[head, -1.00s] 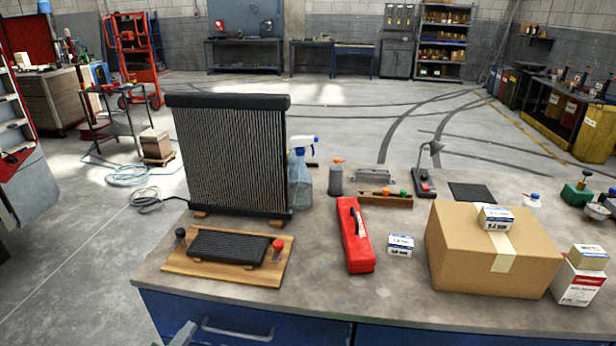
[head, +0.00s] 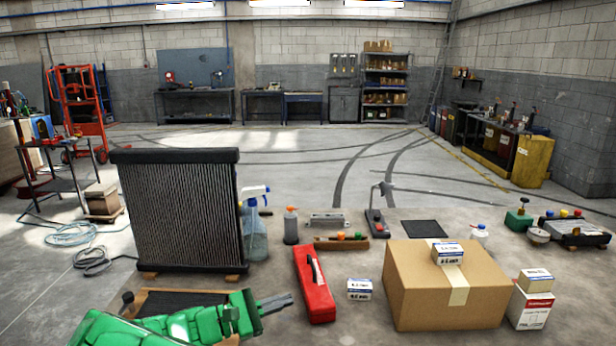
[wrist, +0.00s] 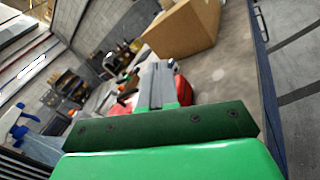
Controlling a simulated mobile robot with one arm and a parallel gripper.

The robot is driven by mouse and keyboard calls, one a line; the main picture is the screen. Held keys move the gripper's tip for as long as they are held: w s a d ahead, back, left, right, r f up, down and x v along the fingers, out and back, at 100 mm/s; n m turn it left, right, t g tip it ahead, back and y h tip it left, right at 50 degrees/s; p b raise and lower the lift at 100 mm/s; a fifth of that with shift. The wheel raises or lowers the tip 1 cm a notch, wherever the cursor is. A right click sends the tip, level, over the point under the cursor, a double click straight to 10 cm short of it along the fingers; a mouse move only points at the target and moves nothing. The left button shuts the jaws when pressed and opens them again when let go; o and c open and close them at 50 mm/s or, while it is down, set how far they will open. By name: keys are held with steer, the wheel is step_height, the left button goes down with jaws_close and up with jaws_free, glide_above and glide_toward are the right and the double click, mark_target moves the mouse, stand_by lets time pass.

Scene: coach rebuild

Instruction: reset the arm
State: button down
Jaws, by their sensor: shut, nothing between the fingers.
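My gripper (head: 274,303) is low at the front left of the workbench in the head view, on my green arm, with its fingers pointing right. In the wrist view its grey fingers (wrist: 157,85) are together and empty. In the head view it is to the left of the red case (head: 313,285) and in front of the radiator (head: 183,215).
A large cardboard box (head: 430,300) with a small box (head: 447,253) on top stands to the right. A spray bottle (head: 255,230), a grey bottle (head: 291,226) and a small white-blue box (head: 359,290) stand on the bench.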

steer(key=s+d+r+m+g+y, duration=0.2)
steer(key=s+d+m+g, duration=0.15)
steer(key=d, duration=0.45)
steer(key=s+d+r+m+g+y, duration=0.1)
steer(key=s+d+m+g+y, duration=0.2)
steer(key=d, duration=0.5)
steer(key=s+d+r+m+g, duration=0.2)
steer(key=s+d+m+g, duration=0.2)
steer(key=d, duration=0.4)
steer(key=s+a+m+y, duration=0.2)
steer(key=s+m+y, duration=0.4)
steer(key=s, duration=1.7)
steer(key=t+y, duration=0.1)
steer(key=y, duration=0.4)
steer(key=shift+s+a+m+y, duration=0.3)
steer(key=shift+a+m, duration=0.05)
